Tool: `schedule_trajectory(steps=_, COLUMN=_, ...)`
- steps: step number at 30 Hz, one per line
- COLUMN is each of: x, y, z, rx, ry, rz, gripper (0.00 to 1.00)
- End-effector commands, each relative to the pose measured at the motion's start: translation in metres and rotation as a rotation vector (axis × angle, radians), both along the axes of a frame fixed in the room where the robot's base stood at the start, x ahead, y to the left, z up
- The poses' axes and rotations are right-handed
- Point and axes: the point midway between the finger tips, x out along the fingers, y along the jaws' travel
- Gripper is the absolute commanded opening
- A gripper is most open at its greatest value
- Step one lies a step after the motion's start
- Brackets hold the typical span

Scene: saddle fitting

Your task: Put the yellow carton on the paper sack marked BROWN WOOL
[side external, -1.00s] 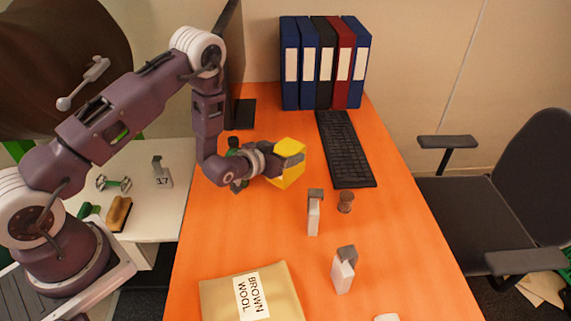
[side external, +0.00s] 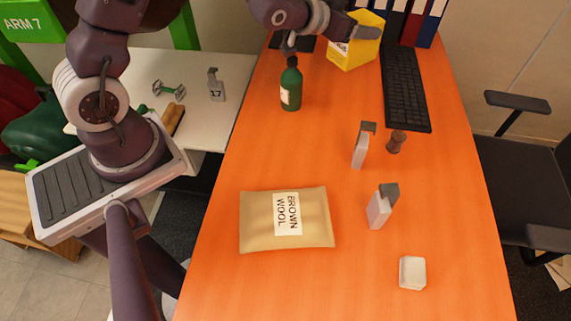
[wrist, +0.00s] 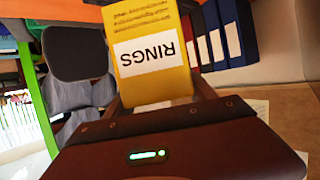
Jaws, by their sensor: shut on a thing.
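The yellow carton (side external: 353,48) is at the back of the orange table in the side view, tilted, between the fingers of my gripper (side external: 358,30). In the wrist view the carton (wrist: 152,82) fills the space between the fingers, and its white label reads RINGS. My gripper is shut on it. Whether the carton's bottom clears the table is hard to tell. The paper sack (side external: 315,222) marked BROWN WOOL lies flat near the middle front of the table, well away from the carton, with nothing on it.
A green bottle (side external: 291,86) stands left of the carton, towards the sack. Two white-and-grey objects (side external: 362,147) (side external: 380,206), a brown stamp-like piece (side external: 396,141) and a white block (side external: 412,272) stand right of the sack. A keyboard (side external: 404,92) and binders (side external: 417,22) are at the back.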

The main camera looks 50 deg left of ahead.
Motion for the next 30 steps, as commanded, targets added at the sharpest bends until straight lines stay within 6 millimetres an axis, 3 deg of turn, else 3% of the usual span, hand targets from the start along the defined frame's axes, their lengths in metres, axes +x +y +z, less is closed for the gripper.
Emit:
schedule_trajectory(steps=5, x=-0.017, y=-0.032, z=-0.003, rx=-0.002, ry=-0.004, rz=-0.164, gripper=0.04)
schedule_trajectory(steps=11, x=-0.061, y=-0.085, z=-0.008, rx=-0.003, ry=-0.004, rz=-0.456, gripper=0.04)
schedule_trajectory(steps=14, x=-0.098, y=-0.115, z=-0.01, rx=-0.005, ry=-0.003, rz=-0.652, gripper=0.04)
schedule_trajectory(steps=18, x=-0.167, y=-0.151, z=-0.01, rx=-0.006, ry=-0.004, rz=-0.958, gripper=0.04)
schedule_trajectory(steps=24, x=-0.249, y=-0.171, z=-0.006, rx=-0.006, ry=-0.004, rz=-1.279, gripper=0.04)
schedule_trajectory(steps=30, x=-0.296, y=-0.172, z=-0.001, rx=-0.005, ry=-0.004, rz=-1.459, gripper=0.04)
